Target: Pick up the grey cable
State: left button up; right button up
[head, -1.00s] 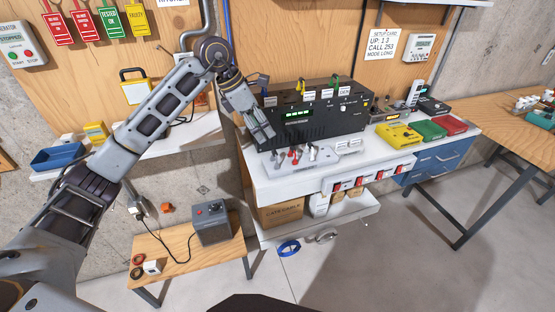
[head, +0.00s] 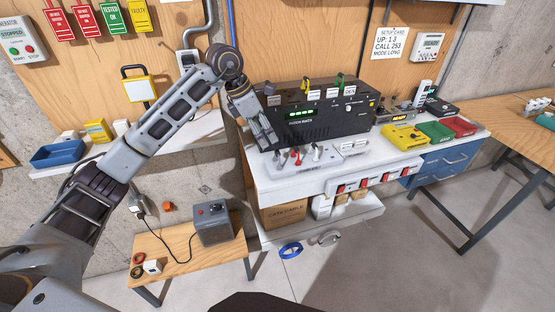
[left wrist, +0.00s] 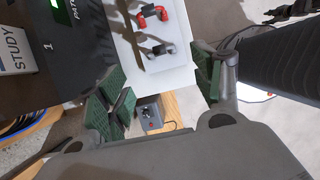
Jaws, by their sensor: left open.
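My left gripper (head: 268,143) reaches down in front of the black panel box, above the white bench top. In the left wrist view its two green-padded fingers (left wrist: 163,90) are wide apart with nothing between them. Beyond them, a short grey piece with dark ends (left wrist: 158,48) lies on a white surface beside a red one (left wrist: 152,14). In the head view small red and grey pieces (head: 297,156) stand by the fingertips. A grey coil (head: 327,238) also lies low on the right of the blue coil; I cannot tell which is the grey cable. My right gripper is out of view.
The black panel box (head: 330,125) stands close behind the gripper. A switched power strip (head: 372,180) runs along the bench front. Yellow, green and red bins (head: 436,131) stand right. A grey box (head: 213,225) sits on a low wooden table. A blue coil (head: 290,250) lies low.

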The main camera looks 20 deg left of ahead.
aim_at(275, 152)
pick_arm(q)
jog(key=x, duration=0.4)
jog(key=shift+w+d+f, duration=0.1)
jog(key=shift+d+f, duration=0.05)
jog(key=shift+f, duration=0.1)
jog(key=shift+w+d+f, duration=0.1)
jog(key=shift+d+f, duration=0.05)
jog(key=shift+f, duration=0.45)
jog(key=shift+p+x, duration=0.35)
jog(key=shift+x, duration=0.45)
jog(key=x, duration=0.2)
jog(key=shift+d+f, duration=0.2)
jog(key=shift+f, duration=0.05)
jog(key=shift+w+d+f, duration=0.1)
jog(key=shift+w+f, duration=0.05)
jog(key=shift+f, duration=0.25)
jog(key=shift+c, duration=0.9)
jog(key=c, duration=0.5)
jog(key=shift+c, duration=0.5)
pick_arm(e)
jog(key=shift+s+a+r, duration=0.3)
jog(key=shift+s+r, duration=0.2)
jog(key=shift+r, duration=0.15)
